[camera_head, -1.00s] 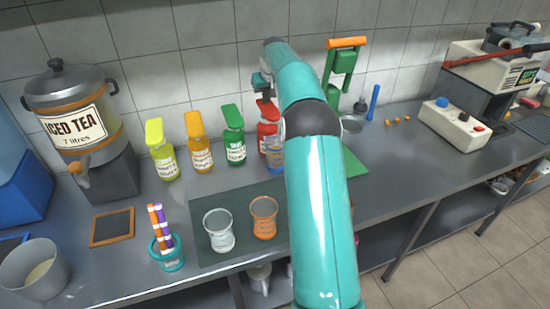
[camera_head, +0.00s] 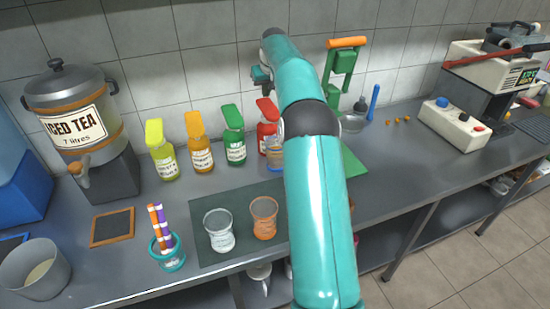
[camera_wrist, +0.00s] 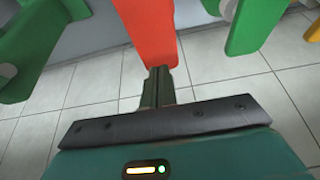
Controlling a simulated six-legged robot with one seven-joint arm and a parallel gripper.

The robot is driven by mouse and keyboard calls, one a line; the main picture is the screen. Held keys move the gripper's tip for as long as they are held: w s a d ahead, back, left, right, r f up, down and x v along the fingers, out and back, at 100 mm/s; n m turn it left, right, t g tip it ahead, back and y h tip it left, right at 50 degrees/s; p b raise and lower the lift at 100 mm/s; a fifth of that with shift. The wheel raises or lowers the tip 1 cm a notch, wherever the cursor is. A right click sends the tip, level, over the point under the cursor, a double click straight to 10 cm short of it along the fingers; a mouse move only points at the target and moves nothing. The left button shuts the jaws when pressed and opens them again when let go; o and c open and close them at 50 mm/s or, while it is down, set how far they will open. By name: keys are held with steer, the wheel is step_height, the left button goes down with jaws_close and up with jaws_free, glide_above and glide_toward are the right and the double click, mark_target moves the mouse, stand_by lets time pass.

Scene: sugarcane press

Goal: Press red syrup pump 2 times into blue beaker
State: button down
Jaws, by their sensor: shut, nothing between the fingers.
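The red syrup bottle (camera_head: 267,132) stands at the right end of the row of pump bottles, its right side partly hidden by my arm. Its red pump head (camera_wrist: 146,28) fills the top middle of the wrist view. The blue beaker (camera_head: 274,160) stands just in front of the red bottle, partly behind my arm. My gripper (camera_wrist: 158,78) is shut and empty, its fingertips at the near end of the red pump head in the picture. I cannot tell whether they touch. In the head view, the fingertips are not clear.
Green (camera_head: 234,132), orange (camera_head: 199,142) and yellow (camera_head: 160,150) pump bottles stand to the left. A clear beaker (camera_head: 219,231) and an orange beaker (camera_head: 264,218) stand on the dark mat (camera_head: 207,258). A green press (camera_head: 340,72) is behind my arm to the right.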

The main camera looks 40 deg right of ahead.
steer(key=shift+r, duration=2.3)
steer(key=shift+a, duration=0.1)
steer(key=s+a+r+n, duration=0.1)
steer(key=s+a+r, duration=0.35)
steer(key=a, duration=0.35)
steer(key=s+a+r, duration=0.3)
steer(key=s+a, duration=0.3)
steer(key=a, duration=0.2)
steer(key=s+a+r+n, duration=0.1)
steer(key=s+a+r, duration=0.3)
steer(key=s+a, duration=0.3)
steer(key=s+a+f, duration=0.4)
steer(key=s, duration=0.4)
steer(key=s+a+f, duration=0.4)
steer(key=s, duration=0.5)
steer(key=s+a+f+n+t+y, duration=0.1)
steer(key=s+a+f, duration=0.3)
steer(key=s, duration=0.5)
steer(key=shift+s+f, duration=0.15)
steer(key=shift+f, duration=0.4)
